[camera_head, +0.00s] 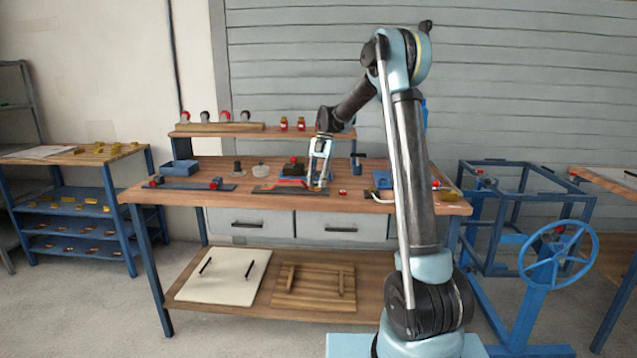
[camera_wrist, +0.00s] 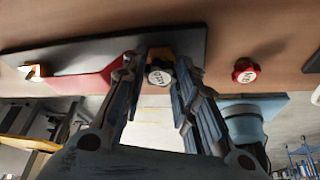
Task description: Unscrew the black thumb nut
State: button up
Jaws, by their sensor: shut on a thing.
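The black thumb nut (camera_wrist: 158,76) has a dark rim and a pale lettered face. In the wrist view it sits between the fingertips of my gripper (camera_wrist: 160,70), which is shut on it. An orange-yellow part shows just behind the nut, next to a dark plate (camera_wrist: 100,40) that carries a red piece (camera_wrist: 85,82). In the head view my gripper (camera_head: 317,186) reaches down to the workbench at its middle, and the nut is too small there to make out.
A red lettered knob (camera_wrist: 245,70) stands on the wooden bench to the right of my gripper. A raised shelf (camera_head: 262,134) runs along the back.

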jog(key=o, duration=1)
jog(key=shift+w, duration=0.1)
jog(key=shift+m, duration=0.3)
jog(key=m, duration=0.1)
jog(key=m+y, duration=0.1)
jog(key=m+t, duration=0.1)
jog(key=m, duration=0.1)
jog(key=shift+s+d+y, duration=0.1)
jog(key=shift+s+y, duration=0.15)
jog(key=shift+y, duration=0.05)
jog(key=m+t, duration=0.1)
jog(key=m, duration=0.2)
jog(key=m+t+y, duration=0.1)
jog(key=m, duration=0.2)
jog(key=shift+s+m, duration=0.15)
jog(key=shift+m, duration=0.15)
jog(key=m+t, duration=0.1)
jog(key=m, duration=0.2)
jog(key=m+t, duration=0.1)
jog(key=m, duration=0.1)
jog(key=shift+s+m+t, duration=0.2)
jog(key=shift+m+t, duration=0.1)
jog(key=shift+m, duration=0.1)
jog(key=m+t, duration=0.1)
jog(key=m, duration=0.2)
jog(key=m+t+h, duration=0.1)
jog(key=m, duration=0.2)
jog(key=shift+s+h, duration=0.1)
jog(key=shift+h, duration=0.2)
jog(key=shift+c, duration=0.3)
